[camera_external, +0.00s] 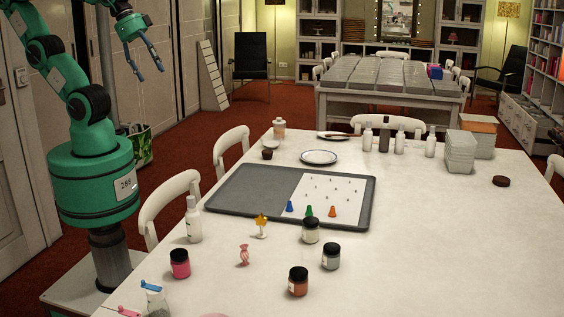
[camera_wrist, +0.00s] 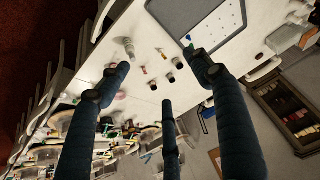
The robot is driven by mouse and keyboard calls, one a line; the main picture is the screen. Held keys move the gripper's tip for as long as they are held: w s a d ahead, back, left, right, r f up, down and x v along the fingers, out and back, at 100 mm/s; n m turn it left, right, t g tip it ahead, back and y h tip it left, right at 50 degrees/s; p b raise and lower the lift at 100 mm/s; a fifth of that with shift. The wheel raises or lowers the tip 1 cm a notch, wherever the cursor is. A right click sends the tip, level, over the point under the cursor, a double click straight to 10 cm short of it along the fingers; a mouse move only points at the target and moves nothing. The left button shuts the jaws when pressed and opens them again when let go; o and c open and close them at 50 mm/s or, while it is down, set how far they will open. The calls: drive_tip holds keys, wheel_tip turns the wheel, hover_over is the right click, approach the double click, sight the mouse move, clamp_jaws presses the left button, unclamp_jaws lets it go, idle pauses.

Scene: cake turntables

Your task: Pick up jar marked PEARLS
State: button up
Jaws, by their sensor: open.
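Several small dark-lidded jars stand upright on the white table: a pink jar (camera_external: 180,264), a pale jar (camera_external: 311,231), a grey jar (camera_external: 331,257) and a copper-brown jar (camera_external: 298,282). Their labels are too small to read, so I cannot tell which is marked PEARLS. My gripper (camera_external: 150,70) is open and empty, high up beyond the table's left side and far from the jars. In the wrist view its fingers (camera_wrist: 155,60) are spread, with small dark-lidded jars (camera_wrist: 170,78) visible far off between them.
A grey mat (camera_external: 240,190) with a white board and coloured cones lies behind the jars. A white bottle (camera_external: 194,220), a yellow figure (camera_external: 261,224) and a pink candy shape (camera_external: 244,255) stand nearby. The table's right side is mostly clear. Chairs line its left edge.

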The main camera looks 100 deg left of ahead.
drive_tip(key=shift+w, duration=0.1)
drive_tip(key=w+r+g+p, duration=0.1)
drive_tip(key=w+r+p, duration=0.25)
drive_tip(key=w, duration=1.35)
drive_tip(key=w+d+f+g+p, duration=0.1)
drive_tip(key=w+f, duration=0.1)
drive_tip(key=w, duration=0.7)
drive_tip(key=w+d+f+g+p, duration=0.1)
drive_tip(key=w+d+f, duration=0.15)
drive_tip(key=w, duration=0.55)
drive_tip(key=w+d+f+n+g+p, duration=0.1)
drive_tip(key=w+f+p, duration=0.1)
drive_tip(key=w+f, duration=1.25)
drive_tip(key=w+d+f+p, duration=0.1)
drive_tip(key=w+f, duration=0.3)
drive_tip(key=f, duration=0.4)
drive_tip(key=w+d+f+g+p, duration=0.1)
drive_tip(key=w+f, duration=0.2)
drive_tip(key=f, duration=0.6)
drive_tip(key=shift+w+f+g, duration=0.2)
drive_tip(key=shift+w+g, duration=0.1)
drive_tip(key=shift+w, duration=0.1)
drive_tip(key=shift+f, duration=0.15)
